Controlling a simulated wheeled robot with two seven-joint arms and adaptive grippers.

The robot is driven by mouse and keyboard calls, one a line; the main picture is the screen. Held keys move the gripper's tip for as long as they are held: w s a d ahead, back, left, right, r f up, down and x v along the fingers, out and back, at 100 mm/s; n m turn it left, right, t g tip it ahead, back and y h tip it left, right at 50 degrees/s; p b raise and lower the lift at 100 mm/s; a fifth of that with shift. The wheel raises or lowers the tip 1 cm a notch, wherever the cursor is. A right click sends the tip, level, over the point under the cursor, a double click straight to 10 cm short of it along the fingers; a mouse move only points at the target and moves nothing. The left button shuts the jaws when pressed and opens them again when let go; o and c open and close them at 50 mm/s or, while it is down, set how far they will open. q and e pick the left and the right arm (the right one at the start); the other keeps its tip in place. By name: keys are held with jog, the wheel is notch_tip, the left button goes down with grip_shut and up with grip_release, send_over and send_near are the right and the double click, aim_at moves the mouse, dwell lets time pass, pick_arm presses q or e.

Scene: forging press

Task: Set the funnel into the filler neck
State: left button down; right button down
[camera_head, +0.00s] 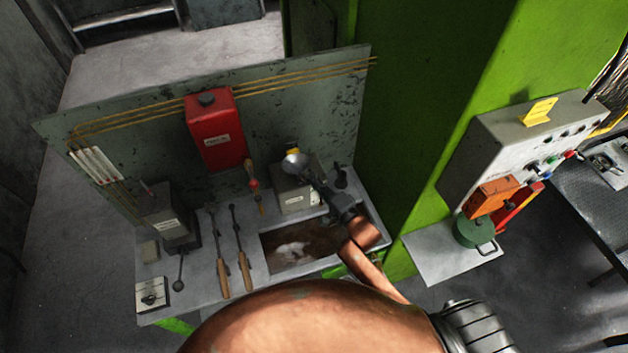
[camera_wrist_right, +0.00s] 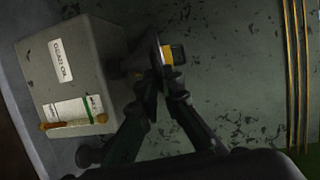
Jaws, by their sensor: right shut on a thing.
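The grey funnel (camera_head: 294,162) is above the grey oil box (camera_head: 290,195) in the head view, its pale bowl facing up. My right gripper (camera_head: 311,172) is shut on it from the right. In the right wrist view the funnel (camera_wrist_right: 152,78) is a dark, foreshortened shape between the fingertips (camera_wrist_right: 162,88), beside the top of the labelled box (camera_wrist_right: 72,75). A short dark stub (camera_wrist_right: 126,66), perhaps the filler neck, shows between box and funnel. I cannot tell whether the funnel touches or enters it. A yellow part with a dark cap (camera_wrist_right: 174,54) shows behind the funnel. My left gripper is out of view.
Behind the box stands a scuffed back panel (camera_head: 310,110) with a red box (camera_head: 214,130) and yellow pipes. Tongs (camera_head: 223,258) lie on the bench left of a sunken basin (camera_head: 305,241). The green press column (camera_head: 430,130) rises close on the right.

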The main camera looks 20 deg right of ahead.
jog(key=c, duration=2)
grip_release()
jog(key=v, duration=1.2)
jog(key=shift+a+f, duration=0.15)
